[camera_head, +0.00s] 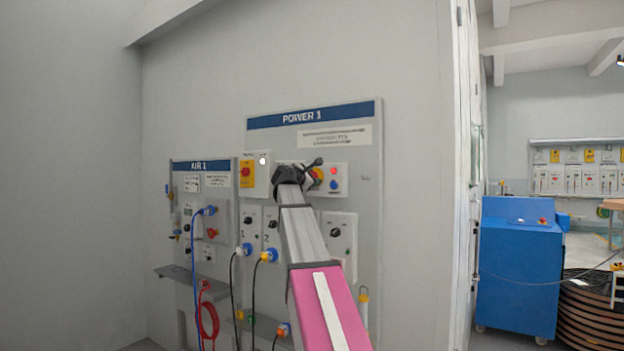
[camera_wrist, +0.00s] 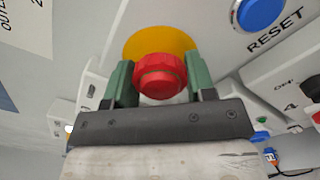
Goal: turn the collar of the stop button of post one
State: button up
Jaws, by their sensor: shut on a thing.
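The stop button's red ribbed collar (camera_wrist: 160,76) sits in front of a round yellow plate (camera_wrist: 142,44) in the wrist view. My gripper (camera_wrist: 160,82) has one green finger at each side of the collar and is shut on it. In the head view my arm reaches up to the POWER 1 board (camera_head: 371,150), and the yellow plate (camera_head: 317,173) shows partly behind my gripper (camera_head: 311,172). Most of the collar is hidden there by my wrist.
A blue RESET button (camera_wrist: 260,12) is close at the right of the collar. Below the stop button, socket boxes hold plugs with hanging cables (camera_head: 254,300). The AIR 1 board (camera_head: 227,215) stands left, with a shelf (camera_head: 190,272). A blue cabinet (camera_head: 520,270) stands far right.

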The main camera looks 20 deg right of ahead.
jog(key=m, duration=0.6)
jog(key=shift+m, duration=0.4)
dwell(0.3)
jog(key=o, duration=0.9)
jog(key=v, duration=1)
jog(key=shift+s+a, duration=0.25)
jog(key=shift+a, duration=0.05)
